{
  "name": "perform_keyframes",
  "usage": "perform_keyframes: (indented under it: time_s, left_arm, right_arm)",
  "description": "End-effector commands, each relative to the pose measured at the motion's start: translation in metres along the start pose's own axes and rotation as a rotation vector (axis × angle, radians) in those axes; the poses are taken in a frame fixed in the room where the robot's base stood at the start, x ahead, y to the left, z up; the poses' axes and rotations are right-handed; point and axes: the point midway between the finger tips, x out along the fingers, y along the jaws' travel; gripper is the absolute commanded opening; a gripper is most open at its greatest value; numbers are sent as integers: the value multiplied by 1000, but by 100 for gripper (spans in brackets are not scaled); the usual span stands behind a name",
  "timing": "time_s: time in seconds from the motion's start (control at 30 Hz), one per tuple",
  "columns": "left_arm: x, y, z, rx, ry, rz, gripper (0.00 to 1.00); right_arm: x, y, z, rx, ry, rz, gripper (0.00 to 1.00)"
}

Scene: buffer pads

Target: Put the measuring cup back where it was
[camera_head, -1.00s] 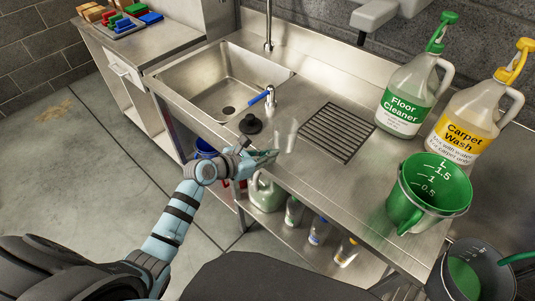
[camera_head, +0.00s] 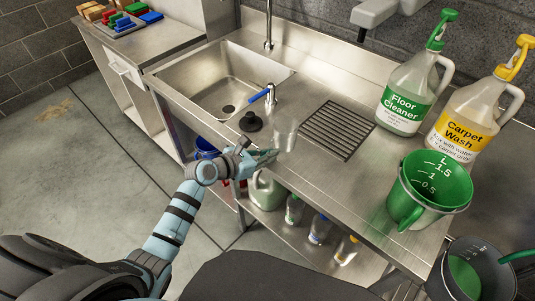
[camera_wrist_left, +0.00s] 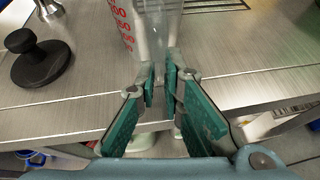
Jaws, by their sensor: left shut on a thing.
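The measuring cup (camera_head: 285,134) is clear and see-through, at the front edge of the steel counter between the sink and the drain grate. My left gripper (camera_head: 268,157) is shut on its near side. In the left wrist view the cup (camera_wrist_left: 150,22) shows red graduation marks, and the fingertips of my left gripper (camera_wrist_left: 160,84) close on its near part, perhaps a handle. The cup looks upright. I cannot tell whether its base touches the counter. My right gripper is not in view.
A black plunger-like stopper (camera_head: 250,122) stands left of the cup, by the sink (camera_head: 215,80). The drain grate (camera_head: 338,130) is to the right. A green measuring bucket (camera_head: 428,192) and two cleaner jugs (camera_head: 405,95) stand farther right. Bottles sit on the shelf below.

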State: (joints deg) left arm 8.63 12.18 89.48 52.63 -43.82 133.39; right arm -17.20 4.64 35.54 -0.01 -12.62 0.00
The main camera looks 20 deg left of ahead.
Motion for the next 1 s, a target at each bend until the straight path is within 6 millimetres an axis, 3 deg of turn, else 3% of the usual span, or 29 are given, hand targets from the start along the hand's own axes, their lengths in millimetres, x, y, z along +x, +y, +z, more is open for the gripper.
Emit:
perform_keyframes:
  time_s: [0.03, 0.07, 0.1, 0.23, 0.67, 0.77, 1.0]
  left_arm:
    - [0, -3, -14, -7, 30, -9, 0]
    - [0, -3, -14, -7, 31, -9, 0]
    - [0, -3, -14, -6, 31, -9, 10]
    - [0, -3, -15, -6, 31, -8, 31]
    - [-2, -1, -16, -4, 33, -5, 32]
    - [-12, 0, -15, -1, 33, -2, 32]
    - [-74, -3, -8, 8, 21, -2, 32]
  right_arm:
    - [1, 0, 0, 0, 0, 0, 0]
    - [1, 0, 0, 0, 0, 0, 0]
    - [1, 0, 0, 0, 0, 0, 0]
    - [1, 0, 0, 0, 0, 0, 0]
    - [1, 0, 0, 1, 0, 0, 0]
    - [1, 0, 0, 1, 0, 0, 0]
    - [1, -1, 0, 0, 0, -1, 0]
